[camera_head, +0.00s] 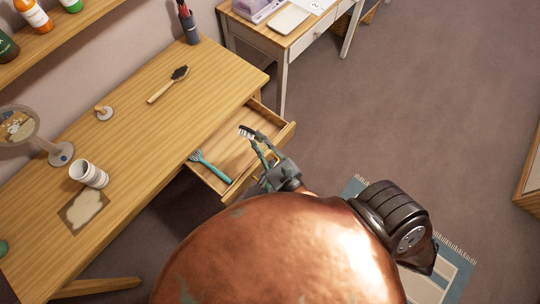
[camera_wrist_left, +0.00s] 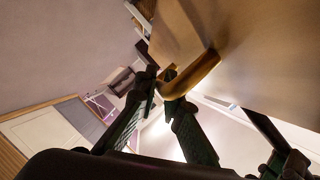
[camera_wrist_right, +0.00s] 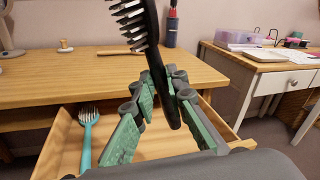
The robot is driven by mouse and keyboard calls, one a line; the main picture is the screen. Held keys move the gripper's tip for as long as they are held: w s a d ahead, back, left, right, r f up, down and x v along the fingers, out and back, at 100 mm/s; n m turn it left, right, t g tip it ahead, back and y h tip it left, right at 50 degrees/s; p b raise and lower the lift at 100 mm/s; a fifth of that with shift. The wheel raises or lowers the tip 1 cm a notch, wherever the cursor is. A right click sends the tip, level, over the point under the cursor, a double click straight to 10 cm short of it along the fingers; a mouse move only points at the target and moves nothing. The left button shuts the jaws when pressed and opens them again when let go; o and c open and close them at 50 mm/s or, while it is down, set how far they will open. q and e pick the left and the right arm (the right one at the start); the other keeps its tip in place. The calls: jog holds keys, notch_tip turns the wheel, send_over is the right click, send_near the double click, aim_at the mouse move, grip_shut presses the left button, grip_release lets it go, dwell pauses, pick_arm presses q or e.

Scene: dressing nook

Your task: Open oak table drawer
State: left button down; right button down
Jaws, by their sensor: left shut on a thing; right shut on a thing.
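The oak table (camera_head: 130,110) has its drawer (camera_head: 289,131) pulled well out. A teal brush (camera_head: 210,167) lies inside, and the drawer also shows in the right wrist view (camera_wrist_right: 52,145). In the left wrist view my left gripper (camera_wrist_left: 164,84) is shut on a curved wooden handle (camera_wrist_left: 198,72) at the drawer front. My right gripper (camera_wrist_right: 158,88) is shut on the handle of a black hairbrush (camera_wrist_right: 153,50), held above the drawer, bristles up. The brush head also shows in the head view (camera_head: 247,132).
On the table are a dark brush (camera_head: 168,84), a white cup (camera_head: 89,174), a round mirror (camera_head: 18,125) and a dark holder (camera_head: 188,24). A white desk (camera_head: 283,38) stands behind. A rug (camera_head: 455,262) lies at the lower right. Open floor lies to the right.

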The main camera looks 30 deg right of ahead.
pick_arm(q)
jog(key=c, duration=2.3)
grip_release()
jog(key=shift+r, duration=0.1)
jog(key=shift+a, duration=0.1)
jog(key=shift+s+a, duration=0.25)
jog(key=shift+a, duration=0.05)
jog(key=v, duration=1.1)
jog(key=shift+r, duration=0.1)
